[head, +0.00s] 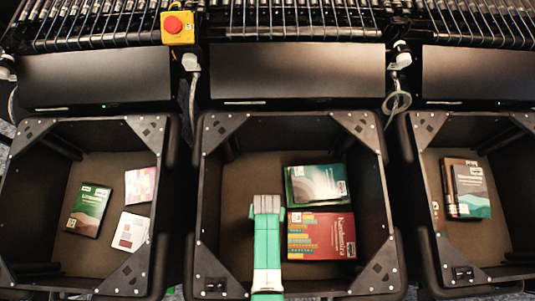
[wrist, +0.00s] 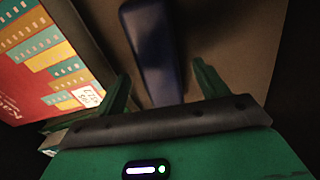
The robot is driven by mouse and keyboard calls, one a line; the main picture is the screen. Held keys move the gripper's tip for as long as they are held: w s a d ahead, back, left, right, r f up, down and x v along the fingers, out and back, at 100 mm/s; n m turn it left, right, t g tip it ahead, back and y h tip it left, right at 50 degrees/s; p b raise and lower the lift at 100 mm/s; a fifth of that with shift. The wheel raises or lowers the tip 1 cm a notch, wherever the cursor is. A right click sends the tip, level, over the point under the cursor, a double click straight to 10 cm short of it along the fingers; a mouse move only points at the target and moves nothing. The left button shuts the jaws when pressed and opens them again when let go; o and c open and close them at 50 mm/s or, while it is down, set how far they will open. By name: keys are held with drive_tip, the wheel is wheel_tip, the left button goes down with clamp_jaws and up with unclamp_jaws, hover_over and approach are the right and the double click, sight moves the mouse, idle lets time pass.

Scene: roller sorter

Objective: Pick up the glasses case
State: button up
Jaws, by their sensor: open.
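The glasses case (wrist: 151,48) is long and dark blue. In the wrist view it lies on the brown floor of the bin, and its near end is between my gripper's fingers. My gripper (wrist: 162,84) is open, with one green finger on each side of the case and a gap to each. In the head view my gripper (head: 267,205) is over the middle bin (head: 207,215), left of the books. The case cannot be made out there; my gripper and arm seem to hide it.
A red book (head: 320,236) lies just right of my gripper, with a green book (head: 316,185) behind it. The red book (wrist: 35,60) is close to the left finger in the wrist view. Bins with books stand left (head: 20,215) and right (head: 425,215).

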wheel_tip(320, 180, down, 3)
drive_tip(key=shift+w+b, duration=0.1)
drive_tip(key=shift+b, duration=0.25)
drive_tip(key=shift+d, duration=0.1)
drive_tip(key=c, duration=1.1)
drive_tip(key=shift+r, duration=0.1)
